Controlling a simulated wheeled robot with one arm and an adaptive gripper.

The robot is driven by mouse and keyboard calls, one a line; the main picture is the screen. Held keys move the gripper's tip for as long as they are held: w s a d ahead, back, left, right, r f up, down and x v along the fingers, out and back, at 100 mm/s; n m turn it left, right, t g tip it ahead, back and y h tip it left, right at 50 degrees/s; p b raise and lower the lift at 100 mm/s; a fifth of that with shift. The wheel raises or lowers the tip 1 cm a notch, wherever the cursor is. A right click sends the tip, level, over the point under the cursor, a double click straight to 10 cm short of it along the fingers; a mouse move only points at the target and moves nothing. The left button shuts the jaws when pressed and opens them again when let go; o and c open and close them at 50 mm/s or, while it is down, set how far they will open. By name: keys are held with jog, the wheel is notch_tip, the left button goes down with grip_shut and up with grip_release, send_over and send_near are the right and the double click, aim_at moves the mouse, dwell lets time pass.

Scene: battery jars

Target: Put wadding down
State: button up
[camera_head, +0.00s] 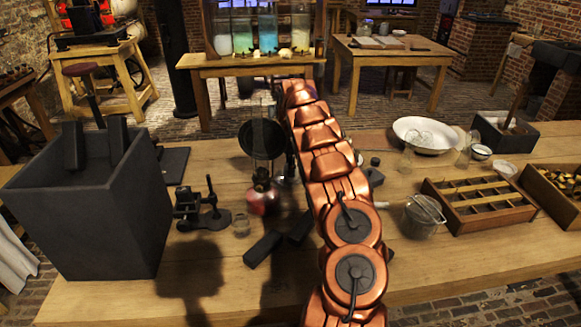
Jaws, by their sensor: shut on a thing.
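My copper arm reaches from the bottom middle up over the wooden table (435,262). Its end is hidden behind its own links, so I cannot make out my gripper or anything in it. I see no wadding that I can name for sure. Small pale lumps (285,52) lie by the glass jars (268,32) on the far bench, too small to tell what they are.
A large dark open box (110,225) stands at the left of the table. An oil lamp (262,192) stands left of my arm. A white bowl (425,133), a glass beaker (420,218) and a wooden compartment tray (475,222) are at the right. The front right is clear.

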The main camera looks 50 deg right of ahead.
jog(key=o, duration=0.9)
jog(key=shift+f, duration=0.1)
notch_tip(320, 180, up, 9)
jog(key=shift+w+f+b, duration=0.1)
jog(key=shift+f+b, duration=0.05)
jog(key=shift+b, duration=0.4)
jog(key=shift+r+p, duration=0.75)
jog(key=shift+r, duration=1.1)
